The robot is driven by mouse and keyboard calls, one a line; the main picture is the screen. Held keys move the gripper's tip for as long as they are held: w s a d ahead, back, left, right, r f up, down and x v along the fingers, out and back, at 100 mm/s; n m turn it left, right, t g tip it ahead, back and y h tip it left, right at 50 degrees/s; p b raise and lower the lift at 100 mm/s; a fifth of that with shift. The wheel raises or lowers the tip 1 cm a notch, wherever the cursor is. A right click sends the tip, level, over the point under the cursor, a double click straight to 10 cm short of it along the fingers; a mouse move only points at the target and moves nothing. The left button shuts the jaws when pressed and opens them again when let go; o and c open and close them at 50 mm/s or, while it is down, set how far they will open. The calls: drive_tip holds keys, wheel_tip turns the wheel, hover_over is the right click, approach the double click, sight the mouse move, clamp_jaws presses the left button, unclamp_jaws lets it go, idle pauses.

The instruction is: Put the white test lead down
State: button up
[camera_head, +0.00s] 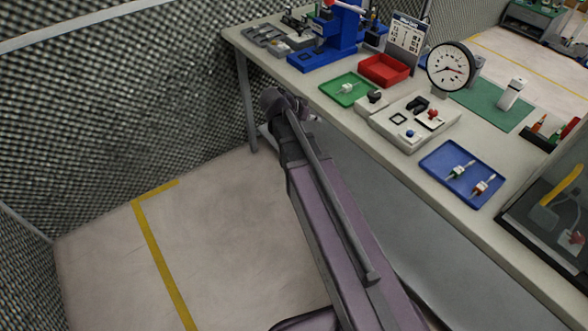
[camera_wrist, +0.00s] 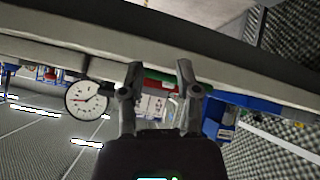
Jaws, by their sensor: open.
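A small white piece that looks like the white test lead (camera_head: 347,88) lies in the green tray (camera_head: 336,96) near the front edge of the bench. My gripper (camera_wrist: 159,74) is open in the wrist view, with its two fingers spread. I see nothing held between them, only the bench and its objects behind. In the head view my arm reaches up to the bench's front edge, left of and below the green tray. The gripper's fingers cannot be made out clearly there.
The bench (camera_head: 470,218) also holds a red tray (camera_head: 384,69), a dial gauge (camera_head: 450,67), a pale fixture block (camera_head: 385,127) and a blue tray (camera_head: 440,160) with two small leads. A blue press (camera_head: 337,40) stands at the back left. Open floor (camera_head: 220,225) lies left of my arm.

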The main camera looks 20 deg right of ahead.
drive_tip(key=s+a+f+n+g+y, duration=0.1)
drive_tip(key=s+a+f+n+y, duration=0.2)
drive_tip(key=s, duration=0.4)
drive_tip(key=s+a+f+n+g+y, duration=0.1)
drive_tip(key=s+a+f+n+y, duration=0.2)
drive_tip(key=s+a+n+y, duration=0.3)
drive_tip(key=shift+s+a+n+g, duration=0.4)
drive_tip(key=shift+s+a+n, duration=0.2)
drive_tip(key=shift+s+a, duration=0.4)
drive_tip(key=shift+s+d, duration=0.1)
drive_tip(key=shift+d, duration=0.05)
wheel_tip(320, 180, up, 10)
drive_tip(key=p, duration=0.9)
drive_tip(key=shift+p, duration=0.35)
drive_tip(key=shift+f, duration=0.15)
